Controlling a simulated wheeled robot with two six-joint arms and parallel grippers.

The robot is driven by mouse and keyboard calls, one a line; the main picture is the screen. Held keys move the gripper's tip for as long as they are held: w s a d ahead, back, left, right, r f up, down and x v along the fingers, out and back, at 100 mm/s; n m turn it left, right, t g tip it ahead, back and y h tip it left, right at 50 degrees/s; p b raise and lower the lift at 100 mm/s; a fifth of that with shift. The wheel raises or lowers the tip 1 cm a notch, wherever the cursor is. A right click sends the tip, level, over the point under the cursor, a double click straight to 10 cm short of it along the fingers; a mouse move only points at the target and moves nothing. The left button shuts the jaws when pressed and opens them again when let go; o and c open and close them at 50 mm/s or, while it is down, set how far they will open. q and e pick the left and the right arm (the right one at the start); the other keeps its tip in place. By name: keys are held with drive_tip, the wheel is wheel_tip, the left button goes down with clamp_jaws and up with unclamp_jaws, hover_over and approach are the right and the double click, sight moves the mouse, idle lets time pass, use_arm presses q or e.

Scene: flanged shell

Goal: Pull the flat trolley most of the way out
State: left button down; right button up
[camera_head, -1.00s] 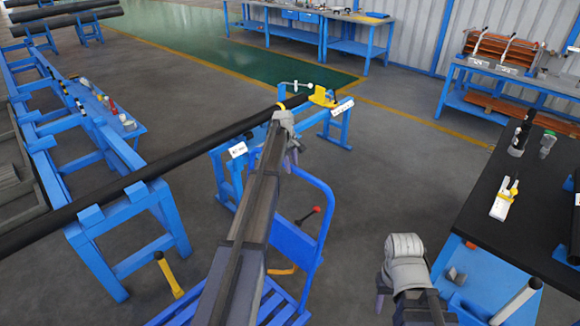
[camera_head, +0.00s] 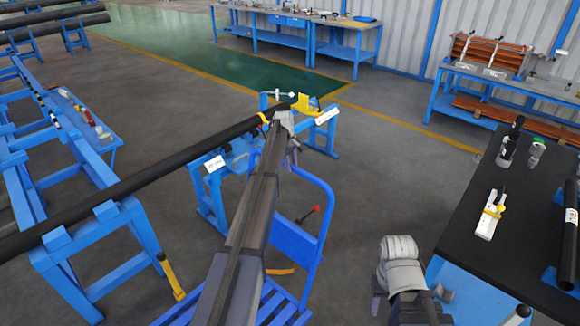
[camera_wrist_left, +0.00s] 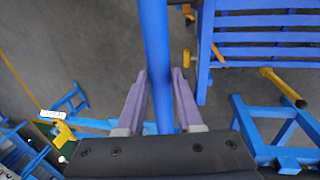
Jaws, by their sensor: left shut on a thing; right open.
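The flat trolley has a blue slatted deck (camera_head: 285,311) and an upright blue tube handle (camera_head: 322,205). The deck also shows at the upper right of the left wrist view (camera_wrist_left: 265,38). My left gripper (camera_wrist_left: 158,78) is shut on the blue handle tube, which runs between its purple fingers. In the head view my left arm reaches forward over the trolley and hides part of it, with the gripper (camera_head: 291,153) at the handle's top. My right gripper (camera_head: 405,305) is open at the lower right, apart from the trolley, its fingertips partly out of sight.
A long black pipe (camera_head: 150,178) lies across blue stands (camera_head: 95,255) left of the trolley. A blue support with a yellow clamp (camera_head: 307,103) stands beyond the handle. A black-topped table (camera_head: 530,225) is at right. Grey floor (camera_head: 375,185) between them is clear.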

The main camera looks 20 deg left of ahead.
use_arm(q)
drive_tip(key=shift+s, duration=0.1)
drive_tip(key=c, duration=0.6)
unclamp_jaws()
drive_tip(key=p+v, duration=0.7)
drive_tip(key=shift+s+r+p, duration=0.1)
drive_tip(key=shift+r+p, duration=0.2)
drive_tip(key=shift+r, duration=0.05)
